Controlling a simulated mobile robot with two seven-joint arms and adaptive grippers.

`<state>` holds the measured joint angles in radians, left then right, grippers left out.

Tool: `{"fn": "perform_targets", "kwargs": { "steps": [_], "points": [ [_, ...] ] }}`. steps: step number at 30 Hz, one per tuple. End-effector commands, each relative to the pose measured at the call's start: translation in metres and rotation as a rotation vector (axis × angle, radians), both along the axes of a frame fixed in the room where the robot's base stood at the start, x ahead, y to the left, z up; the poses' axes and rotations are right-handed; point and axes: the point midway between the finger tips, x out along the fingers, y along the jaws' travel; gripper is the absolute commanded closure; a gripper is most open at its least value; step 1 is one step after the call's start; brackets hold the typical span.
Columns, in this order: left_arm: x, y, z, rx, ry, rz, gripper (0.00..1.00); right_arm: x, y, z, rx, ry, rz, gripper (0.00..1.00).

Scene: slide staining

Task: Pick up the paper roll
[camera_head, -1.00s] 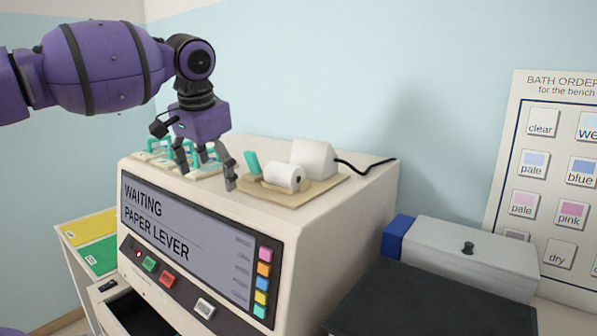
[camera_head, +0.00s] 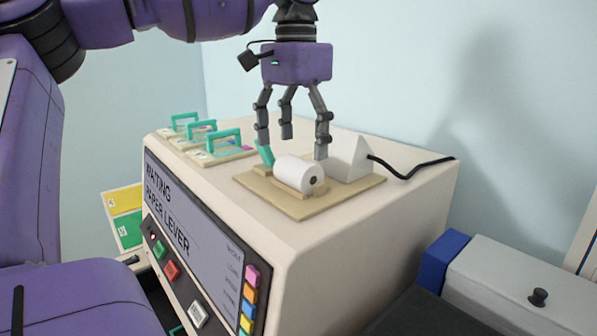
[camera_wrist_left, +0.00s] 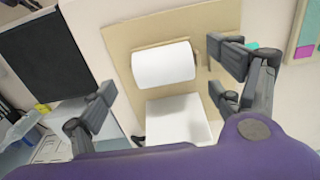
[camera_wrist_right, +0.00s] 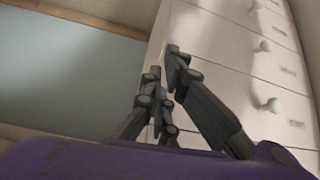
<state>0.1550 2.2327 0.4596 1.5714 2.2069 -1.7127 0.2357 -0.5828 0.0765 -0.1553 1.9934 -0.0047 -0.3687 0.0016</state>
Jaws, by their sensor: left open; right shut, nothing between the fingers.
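The white paper roll (camera_head: 296,173) lies on its side on a tan board (camera_head: 280,203) on top of the machine. It also shows in the left wrist view (camera_wrist_left: 164,65). A teal lever (camera_head: 265,155) stands at its left end and a white wedge-shaped block (camera_head: 348,158) is behind it. My left gripper (camera_head: 293,145) is open, pointing down above and slightly behind the roll, apart from it. In the left wrist view the roll lies between and ahead of the spread fingers. My right gripper (camera_wrist_right: 165,95) is shut and empty, in front of white drawers.
The cream machine (camera_head: 330,230) has a screen reading WAITING, PAPER LEVER. Several teal-handled holders (camera_head: 215,145) stand left of the board. A black cable (camera_head: 410,170) runs right from the block. A grey box with a blue end (camera_head: 520,285) is at the right.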

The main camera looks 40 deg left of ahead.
Motion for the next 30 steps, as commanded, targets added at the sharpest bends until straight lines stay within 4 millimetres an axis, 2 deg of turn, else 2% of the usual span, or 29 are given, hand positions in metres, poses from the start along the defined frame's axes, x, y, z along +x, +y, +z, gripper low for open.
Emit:
{"fn": "perform_targets", "kwargs": {
  "steps": [3,7,16,27,29,30],
  "points": [
    [0.003,0.004,-0.019,-0.001,0.004,0.001,0.16,0.004,0.0,0.004,0.001,-0.008,-0.001,1.0],
    [0.004,0.003,-0.033,0.0,0.0,-0.001,0.16,0.011,0.001,0.008,0.002,-0.022,0.002,1.0],
    [0.004,0.003,-0.038,0.0,-0.002,0.001,0.17,0.019,0.002,0.012,0.004,-0.039,0.005,1.0],
    [0.004,0.003,-0.038,0.0,-0.001,0.001,0.66,0.015,0.002,0.01,0.003,-0.031,0.004,1.0],
    [0.004,0.003,-0.038,0.0,-0.002,0.0,0.72,0.013,0.001,0.009,0.002,-0.027,0.003,1.0],
    [0.004,0.003,-0.038,0.0,-0.002,0.0,0.72,0.011,0.001,0.009,0.001,-0.024,0.003,1.0]
  ]
}}
